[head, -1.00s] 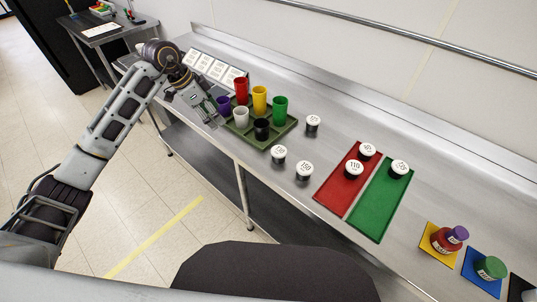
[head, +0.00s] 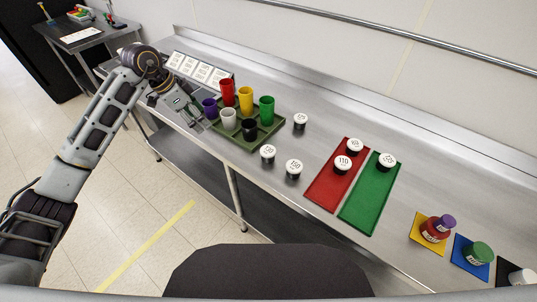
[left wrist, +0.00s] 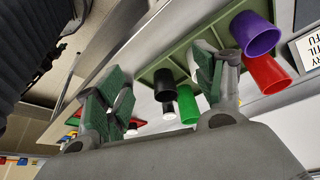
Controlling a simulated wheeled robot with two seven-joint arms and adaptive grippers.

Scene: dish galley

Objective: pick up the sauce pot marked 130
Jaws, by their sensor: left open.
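Several short dark sauce pots with white numbered lids stand on the steel counter. The front-left pot (head: 268,154), just right of the green tray, has a lid that seems to read 130, though the print is small. Beside it stands a pot marked 150 (head: 293,168). Another pot (head: 301,121) stands farther back, its number unclear. My left gripper (head: 200,120) is open and empty at the tray's left end, beside the purple cup (head: 209,107), with the tray between it and the 130 pot. In the left wrist view its spread green-padded fingers (left wrist: 160,95) show. My right gripper is out of view.
The green tray (head: 232,139) holds red, yellow, green, white and black cups. A red mat (head: 323,188) and a green mat (head: 361,207) carry more pots, one marked 110 (head: 343,164). White cards (head: 198,72) stand behind. Coloured squares with jars lie at right.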

